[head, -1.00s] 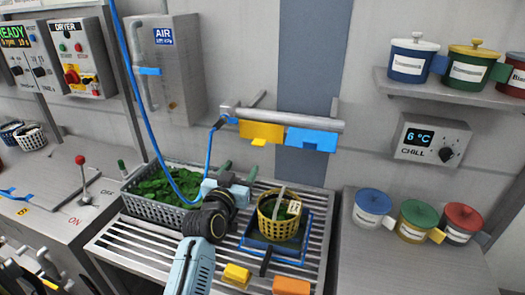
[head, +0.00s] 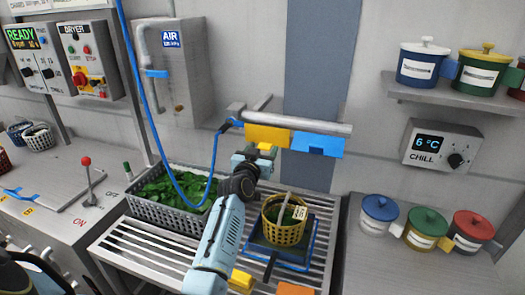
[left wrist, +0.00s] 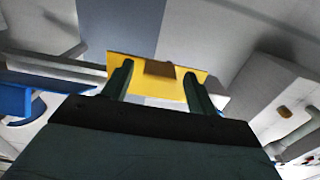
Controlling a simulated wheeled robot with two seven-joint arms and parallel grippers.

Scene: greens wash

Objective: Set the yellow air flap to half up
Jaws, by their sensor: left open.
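The yellow air flap (head: 266,134) hangs from a grey horizontal pipe (head: 300,122) on the back wall, left of a blue flap (head: 317,144). A small yellow tab (head: 265,146) sticks out at its lower edge. My left gripper (head: 259,151) is open just below and in front of the yellow flap, by the tab. In the left wrist view the yellow flap (left wrist: 140,66) fills the space ahead, and its darker tab (left wrist: 160,68) shows between the two open fingers (left wrist: 158,74). I cannot tell whether the fingers touch the flap. My right gripper is not in view.
A crate of greens (head: 165,222) and a yellow basket (head: 284,233) stand on the slatted counter below. A blue hose (head: 165,160) hangs left of my arm. The AIR box (head: 173,75) is on the wall to the left.

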